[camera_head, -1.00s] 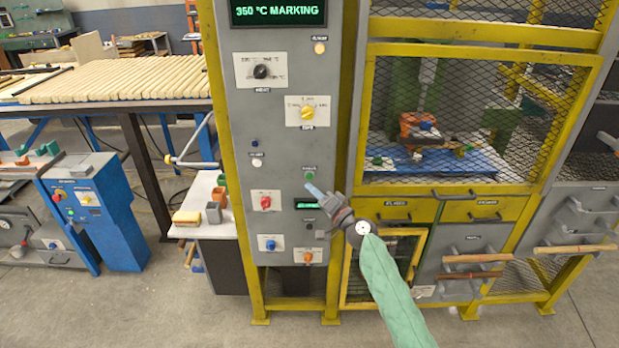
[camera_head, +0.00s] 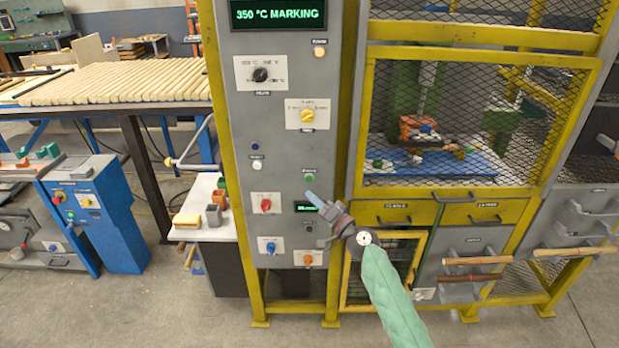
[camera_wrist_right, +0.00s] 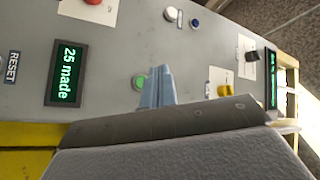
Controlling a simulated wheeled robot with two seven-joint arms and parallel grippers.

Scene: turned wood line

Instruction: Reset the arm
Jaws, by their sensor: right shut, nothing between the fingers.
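My right gripper (camera_head: 313,202) is in front of the lower part of the grey control panel (camera_head: 232,110). Its blue-grey fingers are closed together and empty, pointing up and left at the panel. In the right wrist view the shut fingers (camera_wrist_right: 155,88) show beside a green button (camera_wrist_right: 138,82), overlapping its edge in the picture. I cannot tell whether they touch it. The green button (camera_head: 309,178) shows just above the fingertips in the head view. My left gripper is not in view.
The panel carries a red knob (camera_head: 265,205), a yellow knob (camera_head: 307,115) and a top display (camera_head: 278,14) reading "350 °C MARKING". A yellow-framed mesh cage (camera_head: 470,110) stands right of the panel. A white side table (camera_head: 205,232) with small bins is at left.

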